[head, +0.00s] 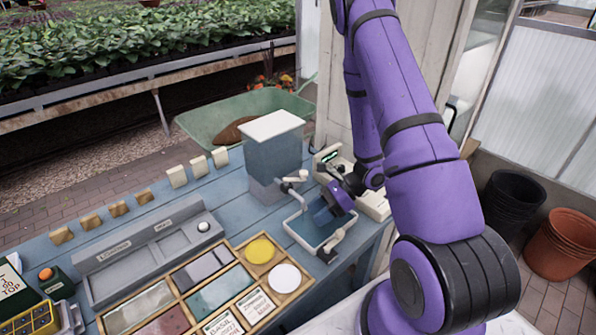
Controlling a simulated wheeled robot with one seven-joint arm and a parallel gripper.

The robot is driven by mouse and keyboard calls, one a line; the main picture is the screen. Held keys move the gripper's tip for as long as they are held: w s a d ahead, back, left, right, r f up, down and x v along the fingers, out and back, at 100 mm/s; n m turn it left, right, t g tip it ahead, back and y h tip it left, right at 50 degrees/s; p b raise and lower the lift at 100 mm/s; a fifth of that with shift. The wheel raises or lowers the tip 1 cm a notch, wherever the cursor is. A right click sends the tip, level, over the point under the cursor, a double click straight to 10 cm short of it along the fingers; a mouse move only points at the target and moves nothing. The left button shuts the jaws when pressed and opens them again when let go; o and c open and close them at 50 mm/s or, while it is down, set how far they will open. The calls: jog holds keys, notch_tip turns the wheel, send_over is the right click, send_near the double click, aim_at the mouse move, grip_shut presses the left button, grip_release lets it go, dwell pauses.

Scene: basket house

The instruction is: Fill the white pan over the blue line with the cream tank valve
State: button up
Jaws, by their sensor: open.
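The tank (273,157) is a grey-blue box with a white lid, standing on the blue bench. The cream valve (293,180) sticks out low on its right front side. The white pan (296,240) lies below and in front of the valve; its inside looks blue-grey. I cannot make out the blue line or the level in the pan. My gripper (328,208) is open over the pan, just right of the valve and apart from it. My purple hand covers part of the pan's back right, and the fingertips are hard to see.
A small device with a green display (330,156) stands behind the pan. A wooden tray of colour samples (236,258) and a grey labelled holder (150,250) fill the bench's left front. Several small blocks line the back edge. A green wheelbarrow (225,115) stands behind.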

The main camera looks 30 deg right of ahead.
jog(key=w+d+r+m+t, duration=0.4)
jog(key=d+r+m+t, duration=0.3)
jog(key=t, duration=0.5)
jog(key=shift+n, duration=0.6)
jog(key=x, duration=0.3)
jog(key=f+x, duration=0.1)
jog(key=x, duration=0.6)
jog(key=shift+w+d+f, duration=0.2)
jog(key=shift+w, duration=0.3)
jog(key=c, duration=0.9)
